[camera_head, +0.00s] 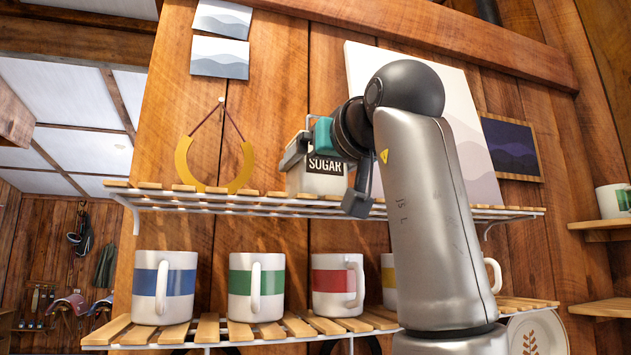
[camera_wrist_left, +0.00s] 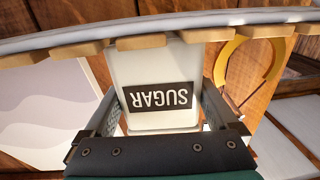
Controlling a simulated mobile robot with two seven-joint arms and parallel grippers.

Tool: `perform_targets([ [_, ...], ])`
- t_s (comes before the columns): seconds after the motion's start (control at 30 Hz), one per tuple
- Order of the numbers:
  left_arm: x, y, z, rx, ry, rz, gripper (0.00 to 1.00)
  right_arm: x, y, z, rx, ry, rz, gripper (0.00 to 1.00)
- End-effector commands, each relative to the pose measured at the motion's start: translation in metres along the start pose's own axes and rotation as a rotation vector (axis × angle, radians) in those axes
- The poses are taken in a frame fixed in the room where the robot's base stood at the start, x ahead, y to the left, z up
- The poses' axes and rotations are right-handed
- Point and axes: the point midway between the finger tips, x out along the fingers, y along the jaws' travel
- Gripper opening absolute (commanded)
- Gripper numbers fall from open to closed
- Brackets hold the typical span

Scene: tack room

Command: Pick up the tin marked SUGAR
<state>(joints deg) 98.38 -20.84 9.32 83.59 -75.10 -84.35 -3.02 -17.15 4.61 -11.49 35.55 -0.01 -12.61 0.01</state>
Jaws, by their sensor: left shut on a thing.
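The tin marked SUGAR (camera_head: 320,183) is pale with a dark label and stands upright at the upper slatted shelf, left of my arm. My left gripper (camera_head: 322,148) is shut on it. In the left wrist view the tin (camera_wrist_left: 152,66) appears upside down, between the two fingers of the gripper (camera_wrist_left: 160,100), one on each side. The shelf edge hides the tin's base there, so I cannot tell if it touches the slats. My right gripper is not in view.
The upper shelf (camera_head: 240,203) has wooden slats on a white frame. On the lower shelf (camera_head: 210,330) stand a blue-banded mug (camera_head: 147,287), a green-banded mug (camera_head: 243,287), a red-banded mug (camera_head: 329,284) and others partly behind my arm. A yellow horseshoe-shaped ornament (camera_head: 183,163) hangs left of the tin.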

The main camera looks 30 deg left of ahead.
Motion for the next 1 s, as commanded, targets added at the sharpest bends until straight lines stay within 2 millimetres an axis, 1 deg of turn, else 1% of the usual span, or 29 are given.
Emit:
perform_targets([
  [0.03,0.0,0.0,0.0,0.0,0.001,0.0,0.06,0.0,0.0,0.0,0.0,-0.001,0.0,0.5],
  [0.1,0.0,0.0,0.0,0.0,0.001,0.0,0.0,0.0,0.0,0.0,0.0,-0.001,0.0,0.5],
  [0.47,-0.001,-0.001,-0.003,-0.001,0.007,0.0,0.0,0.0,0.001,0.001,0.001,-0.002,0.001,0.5],
  [0.63,-0.001,-0.001,-0.01,-0.001,0.008,0.0,0.0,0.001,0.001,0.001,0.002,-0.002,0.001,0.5],
  [0.77,-0.001,-0.001,-0.021,-0.002,0.008,-0.001,0.0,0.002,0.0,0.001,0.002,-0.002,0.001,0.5],
  [1.0,-0.001,-0.003,-0.057,-0.001,0.007,-0.002,0.0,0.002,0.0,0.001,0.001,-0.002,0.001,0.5],
])
